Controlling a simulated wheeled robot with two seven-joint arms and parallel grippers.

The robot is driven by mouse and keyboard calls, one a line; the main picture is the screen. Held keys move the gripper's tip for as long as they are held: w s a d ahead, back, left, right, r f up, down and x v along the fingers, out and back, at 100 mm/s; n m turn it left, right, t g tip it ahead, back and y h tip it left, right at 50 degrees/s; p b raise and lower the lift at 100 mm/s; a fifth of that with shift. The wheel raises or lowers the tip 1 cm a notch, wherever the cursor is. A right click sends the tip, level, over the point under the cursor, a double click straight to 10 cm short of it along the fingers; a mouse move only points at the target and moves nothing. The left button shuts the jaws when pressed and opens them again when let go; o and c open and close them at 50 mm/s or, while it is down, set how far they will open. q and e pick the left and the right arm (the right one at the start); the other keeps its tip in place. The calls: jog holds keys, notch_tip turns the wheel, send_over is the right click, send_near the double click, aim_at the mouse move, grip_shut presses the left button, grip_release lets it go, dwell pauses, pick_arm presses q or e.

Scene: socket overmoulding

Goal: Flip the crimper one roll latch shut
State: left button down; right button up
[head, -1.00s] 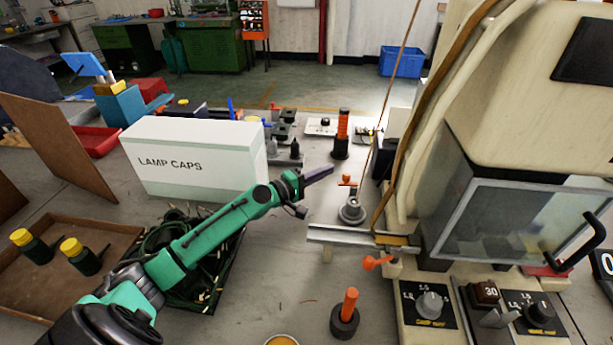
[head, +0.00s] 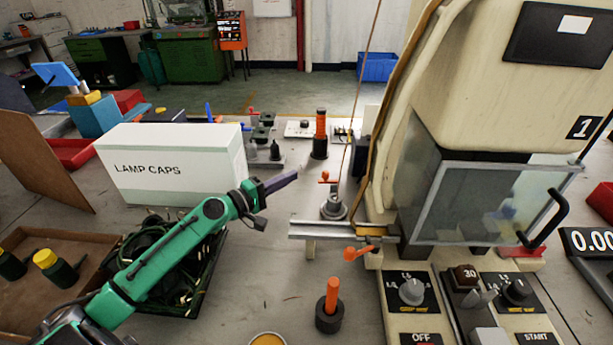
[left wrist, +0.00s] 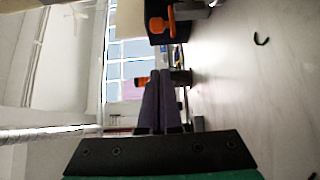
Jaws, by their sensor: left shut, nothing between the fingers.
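Crimper one is the large cream machine (head: 500,75) with a "1" plate, on the right of the head view. A small orange lever (head: 325,177) stands above a grey round base (head: 333,207) left of it. Another orange lever (head: 358,252) sticks out below the metal feed rail (head: 325,230). I cannot tell which lever is the roll latch. My left gripper (head: 294,176) is shut and empty, its dark fingers pointing right, a little left of the upper lever. In the left wrist view the closed fingers (left wrist: 157,75) show, with an orange lever (left wrist: 170,22) above them. My right gripper is out of view.
A white "LAMP CAPS" box (head: 165,165) stands behind my left arm. A tray of dark cables (head: 170,270) lies beneath it. Orange-topped posts stand in front (head: 329,305) and behind (head: 320,135). A thin brown strand rises from near the rail. Bare table lies left of the rail.

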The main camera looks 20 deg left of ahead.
aim_at(328, 177)
pick_arm(q)
jog(key=shift+d+r, duration=0.1)
jog(key=shift+r, duration=0.05)
jog(key=shift+w+d+r, duration=0.1)
jog(key=shift+w, duration=0.3)
jog(key=p+x, duration=0.1)
jog(key=x, duration=0.8)
jog(key=shift+p, duration=0.4)
jog(key=s+p, duration=0.1)
jog(key=s+d+p, duration=0.1)
jog(key=shift+s+d, duration=0.25)
jog(key=shift+s, duration=0.1)
jog(key=shift+s+d+p, duration=0.15)
jog(key=shift+s+p, duration=0.15)
jog(key=shift+s, duration=0.2)
